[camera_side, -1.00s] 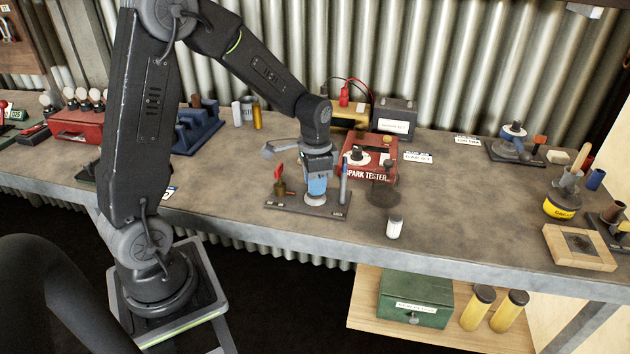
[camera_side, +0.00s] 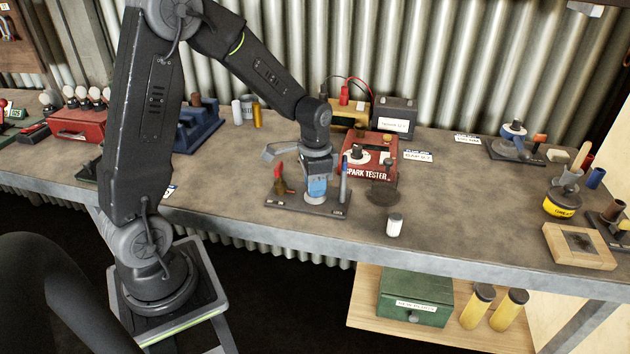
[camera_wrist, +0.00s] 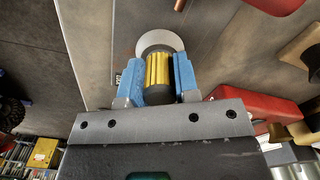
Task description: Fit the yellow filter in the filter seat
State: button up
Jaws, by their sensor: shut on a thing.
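My gripper (camera_side: 317,190) is shut, its blue fingers on either side of the yellow filter (camera_wrist: 158,70), which is ribbed and has a dark lower end in the wrist view. The filter is hidden by the fingers in the side view. The filter seat (camera_side: 315,201) is a pale round part on a dark plate (camera_side: 288,204), directly under the fingertips. A pale ring (camera_wrist: 161,42) shows just beyond the filter in the wrist view. I cannot tell whether the filter touches the seat or how deep it sits.
A red-handled part (camera_side: 278,175) stands left of the gripper on the plate, and a blue upright (camera_side: 344,182) stands close on the right. The red spark tester (camera_side: 368,158) is behind right. A small white jar (camera_side: 394,225) stands near the bench edge, with bare bench beyond it.

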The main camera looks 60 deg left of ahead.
jog(key=shift+f, duration=0.3)
dwell(0.5)
jog(key=o, duration=1.4)
jog(key=shift+c, duration=0.2)
jog(key=shift+r, duration=0.15)
jog(key=shift+r, duration=3.35)
